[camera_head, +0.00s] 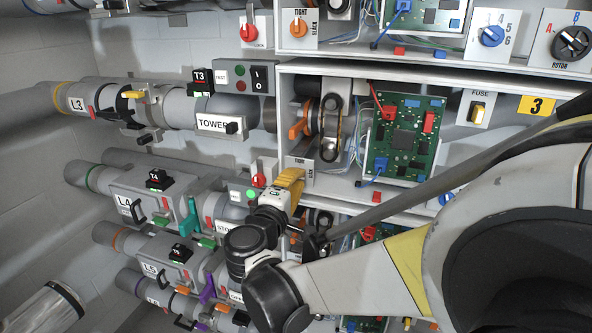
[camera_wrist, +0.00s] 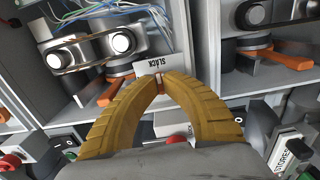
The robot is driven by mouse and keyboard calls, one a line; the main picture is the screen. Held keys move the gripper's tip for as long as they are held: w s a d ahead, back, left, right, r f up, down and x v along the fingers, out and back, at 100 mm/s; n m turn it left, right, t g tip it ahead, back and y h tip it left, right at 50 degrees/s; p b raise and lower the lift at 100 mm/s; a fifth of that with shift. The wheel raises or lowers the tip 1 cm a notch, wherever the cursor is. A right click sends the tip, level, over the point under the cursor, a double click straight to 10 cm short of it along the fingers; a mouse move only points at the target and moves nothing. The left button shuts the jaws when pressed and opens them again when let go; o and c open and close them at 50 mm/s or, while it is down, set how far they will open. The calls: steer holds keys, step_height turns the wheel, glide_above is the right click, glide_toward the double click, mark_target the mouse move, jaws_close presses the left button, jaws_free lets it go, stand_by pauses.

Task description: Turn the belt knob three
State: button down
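The belt knob's pale plate (camera_head: 299,173) is on the lower left front edge of the box with the yellow "3" label (camera_head: 537,105). In the wrist view, the plate with the word "SLACK" (camera_wrist: 154,65) is upside down, just beyond my fingertips. My gripper (camera_head: 291,174) has yellow ribbed fingers and is at this plate. In the wrist view, the fingertips (camera_wrist: 160,80) nearly meet, with a small reddish sliver of the knob (camera_wrist: 160,88) between them. The fingers hide most of the knob, so its pointing direction cannot be told.
Box three holds a belt on pulleys (camera_head: 330,128), an orange lever (camera_head: 299,124) and a green circuit board (camera_head: 404,137). A red knob (camera_head: 258,180) and a green light are close left of my gripper. Tubes with valves crowd the lower left.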

steer(key=c, duration=1.4)
jaws_free()
steer(key=shift+w, duration=0.1)
steer(key=v, duration=1.2)
